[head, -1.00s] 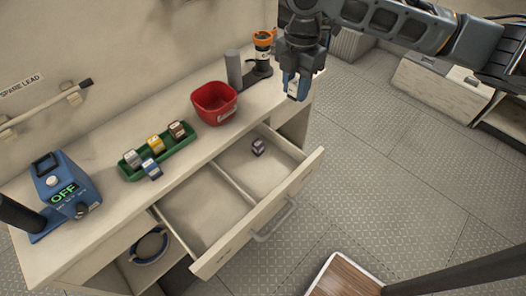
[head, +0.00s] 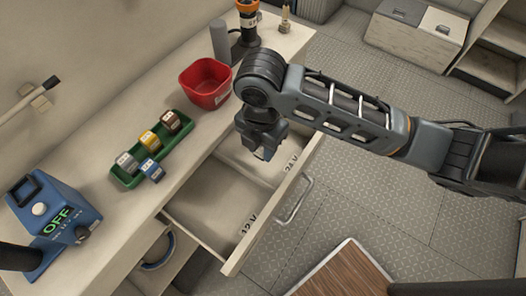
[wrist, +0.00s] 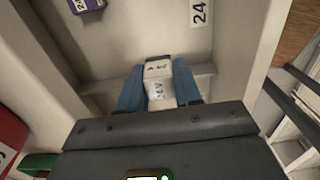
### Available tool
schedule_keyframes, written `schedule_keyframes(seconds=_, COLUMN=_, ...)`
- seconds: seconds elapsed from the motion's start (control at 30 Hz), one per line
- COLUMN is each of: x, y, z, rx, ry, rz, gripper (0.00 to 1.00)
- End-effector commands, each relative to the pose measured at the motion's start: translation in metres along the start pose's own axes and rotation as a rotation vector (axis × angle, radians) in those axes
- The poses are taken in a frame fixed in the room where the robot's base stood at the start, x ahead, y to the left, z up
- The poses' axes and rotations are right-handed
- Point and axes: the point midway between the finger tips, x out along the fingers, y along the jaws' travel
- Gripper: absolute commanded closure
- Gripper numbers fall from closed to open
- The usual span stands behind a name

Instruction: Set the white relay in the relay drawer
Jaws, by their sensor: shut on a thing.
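My gripper (head: 262,152) is shut on the white relay (wrist: 159,88), which shows between its blue fingertips in the wrist view; its printed marking is hard to read. In the head view the relay is mostly hidden by the gripper. The relay drawer (head: 243,246) is pulled open, with a divider (wrist: 205,78) between two compartments. Its front edge is marked 12 V on the near one and 24 V on the far one. My gripper is above the drawer near the divider. A purple relay (wrist: 86,4) lies in the 24 V compartment.
A green tray (head: 123,178) on the bench holds grey, yellow and brown relays, with a blue relay (head: 152,170) at its edge. A red bin (head: 205,84) stands behind the drawer. A blue device (head: 55,222) reading OFF is at left. The 12 V compartment looks empty.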

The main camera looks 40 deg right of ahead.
Motion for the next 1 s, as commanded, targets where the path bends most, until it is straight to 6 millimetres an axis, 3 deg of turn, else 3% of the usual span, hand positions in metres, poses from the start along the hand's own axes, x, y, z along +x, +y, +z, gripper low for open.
schedule_keyframes(seconds=0.53, x=0.059, y=-0.001, z=0.001, rx=0.004, ry=0.001, rz=-0.002, gripper=1.0)
schedule_keyframes(seconds=0.9, x=0.065, y=0.0, z=0.001, rx=0.001, ry=0.0, rz=0.0, gripper=1.0)
schedule_keyframes(seconds=0.93, x=0.065, y=0.0, z=0.001, rx=0.001, ry=0.0, rz=0.0, gripper=0.66)
schedule_keyframes(seconds=1.0, x=0.064, y=0.0, z=0.0, rx=0.001, ry=0.0, rz=0.0, gripper=0.59)
